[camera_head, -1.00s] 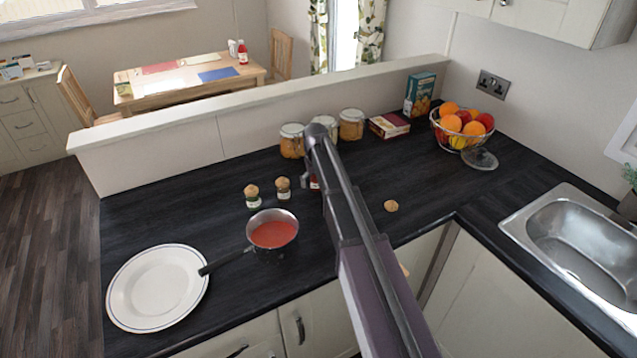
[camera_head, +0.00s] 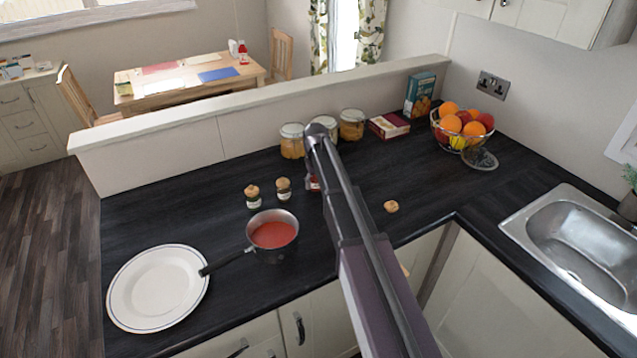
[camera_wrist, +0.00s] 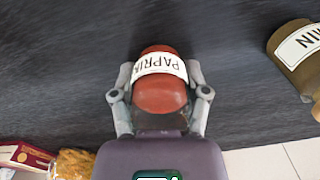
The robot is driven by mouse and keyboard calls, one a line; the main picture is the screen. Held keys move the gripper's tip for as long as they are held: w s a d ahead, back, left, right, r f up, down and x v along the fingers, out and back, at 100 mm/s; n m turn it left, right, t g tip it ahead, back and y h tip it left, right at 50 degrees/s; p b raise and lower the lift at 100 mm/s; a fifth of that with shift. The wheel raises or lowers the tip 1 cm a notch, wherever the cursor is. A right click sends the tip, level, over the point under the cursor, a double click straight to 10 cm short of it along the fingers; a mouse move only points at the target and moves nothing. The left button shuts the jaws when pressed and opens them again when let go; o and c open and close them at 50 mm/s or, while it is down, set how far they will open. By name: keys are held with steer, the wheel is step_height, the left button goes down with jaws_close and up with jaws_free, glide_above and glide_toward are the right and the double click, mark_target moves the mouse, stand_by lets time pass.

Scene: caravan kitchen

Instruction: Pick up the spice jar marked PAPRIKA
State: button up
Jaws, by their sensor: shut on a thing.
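The PAPRIKA jar (camera_wrist: 160,92) is red-brown with a white label and shows in the middle of the wrist view. My gripper (camera_wrist: 160,80) is shut on it, one finger on each side. In the head view a small part of a red jar (camera_head: 314,184) shows beside my arm, which hides most of it and the gripper. I cannot tell whether the jar touches the counter.
Two cork-topped spice jars (camera_head: 253,197) (camera_head: 284,188) stand to the left, with a pan of red soup (camera_head: 273,235) in front. A cork lid (camera_head: 391,206) lies to the right. Several storage jars (camera_head: 292,141) stand behind. The dark counter (camera_head: 160,215) is clear at left.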

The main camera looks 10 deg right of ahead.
steer(key=shift+r+p, duration=1.4)
steer(key=shift+r, duration=0.1)
steer(key=s+d, duration=0.1)
steer(key=s, duration=0.4)
steer(key=s+d+r+p, duration=0.1)
steer(key=s, duration=0.4)
steer(key=s+d, duration=0.1)
steer(key=s, duration=0.4)
steer(key=shift+s+d+r+p, duration=0.35)
steer(key=shift+r+p, duration=0.05)
